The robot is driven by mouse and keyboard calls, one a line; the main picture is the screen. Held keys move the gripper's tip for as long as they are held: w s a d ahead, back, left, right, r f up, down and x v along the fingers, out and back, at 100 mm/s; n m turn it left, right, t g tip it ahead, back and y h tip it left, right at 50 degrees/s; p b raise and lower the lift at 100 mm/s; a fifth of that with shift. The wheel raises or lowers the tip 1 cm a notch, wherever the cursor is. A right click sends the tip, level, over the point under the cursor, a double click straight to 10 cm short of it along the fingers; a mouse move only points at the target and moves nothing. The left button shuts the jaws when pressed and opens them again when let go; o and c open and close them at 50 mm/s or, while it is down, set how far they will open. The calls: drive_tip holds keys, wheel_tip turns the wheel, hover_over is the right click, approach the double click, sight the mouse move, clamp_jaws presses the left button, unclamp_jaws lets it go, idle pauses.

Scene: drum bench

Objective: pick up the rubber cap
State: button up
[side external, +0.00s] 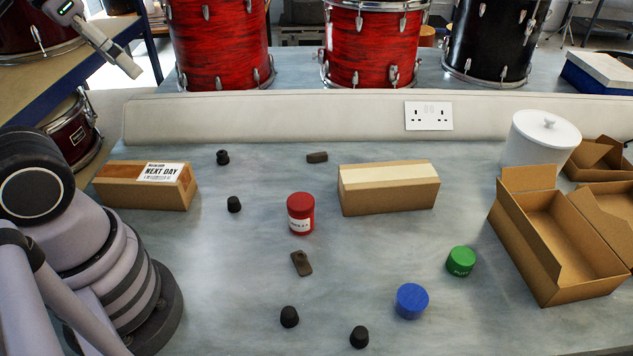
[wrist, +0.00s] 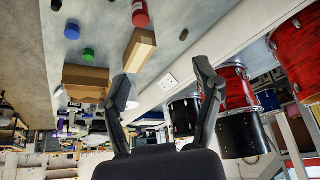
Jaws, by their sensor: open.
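Several small black rubber pieces lie apart on the bench in the side view. Two cap-like ones are at the front, one black cap (side external: 289,316) and another black cap (side external: 359,336). A third black cap (side external: 234,204) lies left of the red jar, and a black knobbed piece (side external: 223,157) lies behind it. I cannot tell which is the rubber cap meant. In the wrist view my gripper (wrist: 155,84) is open, with nothing between its fingers. It points across the bench toward the drums, away from the caps.
Cardboard boxes (side external: 389,195) (side external: 146,190), an open carton (side external: 540,250) and a white canister (side external: 535,145) stand around. The front left-centre is clear.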

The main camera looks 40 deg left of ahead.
drive_tip(key=w+d+f+g+h, duration=0.1)
drive_tip(key=w+d+f+g, duration=0.1)
drive_tip(key=w+d+f, duration=0.45)
drive_tip(key=m+g+y, duration=0.1)
drive_tip(key=m+g, duration=0.1)
drive_tip(key=g, duration=0.2)
hover_over(289, 312)
wheel_tip(289, 312, down, 28)
drive_tip(key=shift+a+r, duration=0.1)
drive_tip(key=shift+a, duration=0.05)
drive_tip(key=shift+f, duration=3.2)
drive_tip(key=c, duration=0.9)
